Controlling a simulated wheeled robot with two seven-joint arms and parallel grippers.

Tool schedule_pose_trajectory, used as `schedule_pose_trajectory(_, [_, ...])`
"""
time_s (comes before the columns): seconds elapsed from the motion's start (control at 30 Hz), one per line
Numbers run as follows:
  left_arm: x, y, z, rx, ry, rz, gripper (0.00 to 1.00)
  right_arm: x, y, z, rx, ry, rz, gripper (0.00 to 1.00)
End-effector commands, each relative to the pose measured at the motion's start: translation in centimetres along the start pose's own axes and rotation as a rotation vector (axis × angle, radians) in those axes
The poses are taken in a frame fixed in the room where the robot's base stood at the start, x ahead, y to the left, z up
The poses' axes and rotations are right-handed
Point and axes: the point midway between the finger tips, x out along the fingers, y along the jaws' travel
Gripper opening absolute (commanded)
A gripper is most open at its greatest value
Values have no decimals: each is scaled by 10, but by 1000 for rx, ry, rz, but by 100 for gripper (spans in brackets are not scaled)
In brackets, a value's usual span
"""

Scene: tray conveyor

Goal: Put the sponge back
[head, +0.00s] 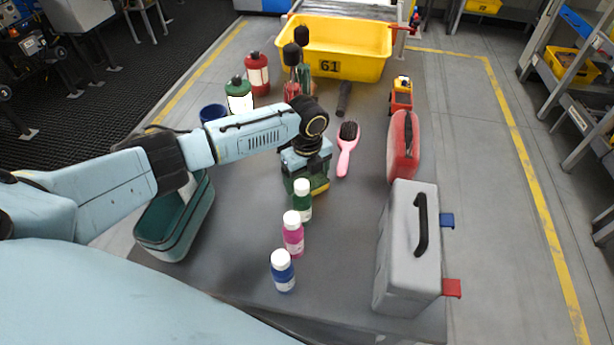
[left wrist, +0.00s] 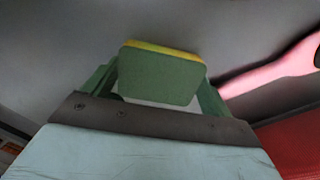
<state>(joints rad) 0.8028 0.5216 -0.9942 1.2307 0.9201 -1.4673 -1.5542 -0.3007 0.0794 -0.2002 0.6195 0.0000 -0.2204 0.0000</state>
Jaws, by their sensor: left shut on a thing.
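The sponge (left wrist: 160,78) is green with a yellow layer along one edge. In the left wrist view it sits between the two green fingers of my left gripper (left wrist: 158,88), which is shut on it. In the head view my left gripper (head: 307,180) points down over the middle of the table, behind the green bottle. The sponge's yellow edge (head: 321,190) shows low beside the fingers there; the rest is mostly hidden. I cannot tell whether it touches the table. My right gripper is not in view.
Green (head: 302,201), magenta (head: 293,234) and blue (head: 283,271) bottles stand in front. A pink brush (head: 347,150) lies right of the gripper. A grey case (head: 408,250) stands front right, a teal open container (head: 174,243) left, a yellow bin (head: 350,45) at the back.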

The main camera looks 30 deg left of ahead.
Motion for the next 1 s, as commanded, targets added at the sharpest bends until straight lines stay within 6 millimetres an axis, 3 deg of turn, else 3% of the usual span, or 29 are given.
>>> schedule_pose_trajectory(0.3, [3,0,0,0,0,-1,67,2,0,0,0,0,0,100])
schedule_pose_trajectory(0.33, [2,0,0,0,0,-1,89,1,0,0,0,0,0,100])
schedule_pose_trajectory(0.43, [2,0,0,0,0,-1,100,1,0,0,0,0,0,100])
schedule_pose_trajectory(0.77, [-7,0,1,0,0,-2,100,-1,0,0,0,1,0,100])
schedule_pose_trajectory(1.0, [-53,-1,1,1,-2,-5,100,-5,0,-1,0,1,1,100])
